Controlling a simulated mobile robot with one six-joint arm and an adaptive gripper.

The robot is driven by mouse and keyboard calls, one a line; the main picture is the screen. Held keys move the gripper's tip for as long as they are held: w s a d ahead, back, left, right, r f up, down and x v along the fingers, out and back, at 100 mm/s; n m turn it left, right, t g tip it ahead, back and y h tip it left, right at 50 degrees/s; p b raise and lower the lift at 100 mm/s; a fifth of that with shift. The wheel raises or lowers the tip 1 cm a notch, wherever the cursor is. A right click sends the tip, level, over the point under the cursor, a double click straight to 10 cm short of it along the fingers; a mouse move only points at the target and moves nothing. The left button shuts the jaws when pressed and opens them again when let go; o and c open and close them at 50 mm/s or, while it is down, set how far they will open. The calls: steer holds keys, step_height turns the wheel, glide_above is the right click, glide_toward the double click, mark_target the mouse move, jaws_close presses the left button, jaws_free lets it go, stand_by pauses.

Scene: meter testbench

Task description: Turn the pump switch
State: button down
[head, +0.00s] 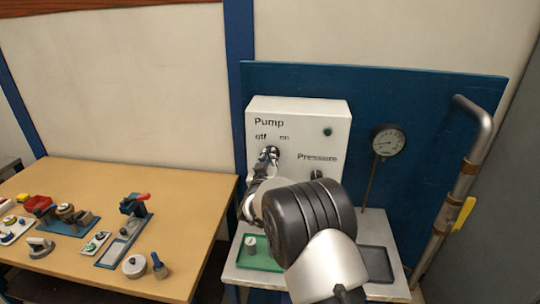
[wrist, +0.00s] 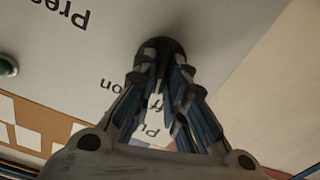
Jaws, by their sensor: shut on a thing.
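The pump switch (wrist: 174,46) is a dark round knob on the front of the white control box (head: 335,115). In the head view it sits under the "Pump" label with "off" and "on", mostly hidden by my gripper (head: 269,154). In the wrist view my gripper (wrist: 164,62) has its two fingers shut on the knob, one on each side. The fingers cover the knob's middle, so I cannot tell which way it points. The lettering appears upside down in the wrist view.
A green lamp (head: 327,132) and a partly hidden Pressure knob (head: 317,174) are on the box. A gauge (head: 388,140) stands right of it, then a bent pipe (head: 480,140) with a yellow lever (head: 463,213). A wooden table (head: 190,195) with several parts is at left.

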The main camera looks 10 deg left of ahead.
steer(key=shift+n+p, duration=0.55)
steer(key=shift+n, duration=0.85)
steer(key=c, duration=1.6)
jaws_free()
steer(key=s, duration=1.2)
steer(key=shift+a, duration=0.25)
